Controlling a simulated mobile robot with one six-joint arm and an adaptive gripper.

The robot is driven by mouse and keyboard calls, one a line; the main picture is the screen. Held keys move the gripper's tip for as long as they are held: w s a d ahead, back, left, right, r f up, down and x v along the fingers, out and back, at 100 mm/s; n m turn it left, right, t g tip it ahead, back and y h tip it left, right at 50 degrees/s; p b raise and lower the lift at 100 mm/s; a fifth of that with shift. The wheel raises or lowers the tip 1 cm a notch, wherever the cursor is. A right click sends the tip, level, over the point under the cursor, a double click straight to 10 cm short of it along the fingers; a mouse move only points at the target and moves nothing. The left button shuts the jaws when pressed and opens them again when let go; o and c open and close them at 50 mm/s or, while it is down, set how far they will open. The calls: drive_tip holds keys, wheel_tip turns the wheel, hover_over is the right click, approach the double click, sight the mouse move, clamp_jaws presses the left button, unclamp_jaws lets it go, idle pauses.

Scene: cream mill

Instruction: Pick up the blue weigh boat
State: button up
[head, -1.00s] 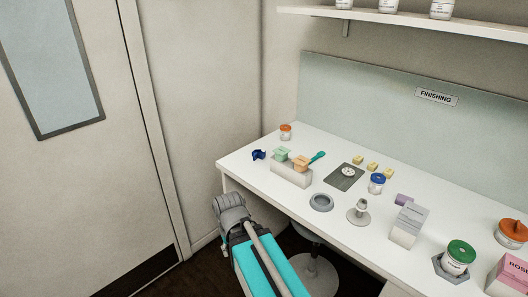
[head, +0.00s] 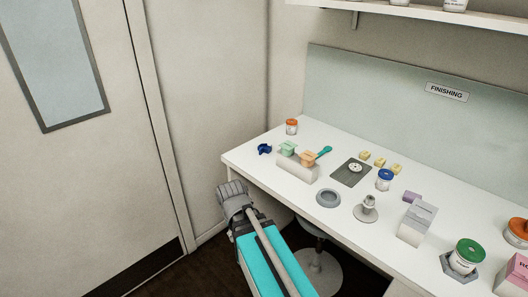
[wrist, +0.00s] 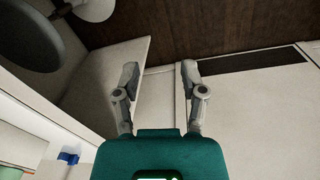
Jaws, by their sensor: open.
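The blue weigh boat (head: 265,149) is a small dark-blue piece lying on the white bench near its far left end. In the wrist view a blue piece (wrist: 68,158), which looks like the same boat, shows at the lower left edge. My gripper (wrist: 159,72) is open and empty, with its two grey fingers apart over a background of floor and wall panels. It is off to the side of the boat and not touching it. In the head view my arm is in front of the bench's left end, and the fingers cannot be made out.
An orange-lidded jar (head: 291,126) stands behind the boat. A grey ring (head: 328,198), a dark scale (head: 351,172) and a blue-lidded jar (head: 385,180) are further right. A stool (head: 318,272) is under the bench.

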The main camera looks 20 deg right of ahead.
drive_tip(key=w+d+n+t+h+b, duration=0.1)
drive_tip(key=w+d+n+t+h, duration=0.15)
drive_tip(key=w+d+n, duration=0.45)
drive_tip(key=n+t+h+b, duration=0.3)
drive_tip(key=n+t+h, duration=0.35)
drive_tip(key=n, duration=0.95)
approach(260, 150)
drive_tip(key=a, duration=0.1)
drive_tip(key=a+g, duration=0.1)
drive_tip(key=s+a+r+g+h, duration=0.1)
drive_tip(key=shift+a, duration=0.15)
drive_tip(key=shift+w+r, duration=0.2)
drive_tip(key=shift+r, duration=0.05)
drive_tip(key=b+x, duration=0.3)
drive_tip(key=x, duration=0.4)
drive_tip(key=shift+w+d+f, duration=0.1)
drive_tip(key=shift+w+d, duration=0.1)
drive_tip(key=shift+d, duration=0.05)
drive_tip(key=shift+w+d+f, duration=0.1)
drive_tip(key=shift+w+d, duration=0.15)
drive_tip(key=shift+d, duration=0.15)
drive_tip(key=shift+d, duration=0.1)
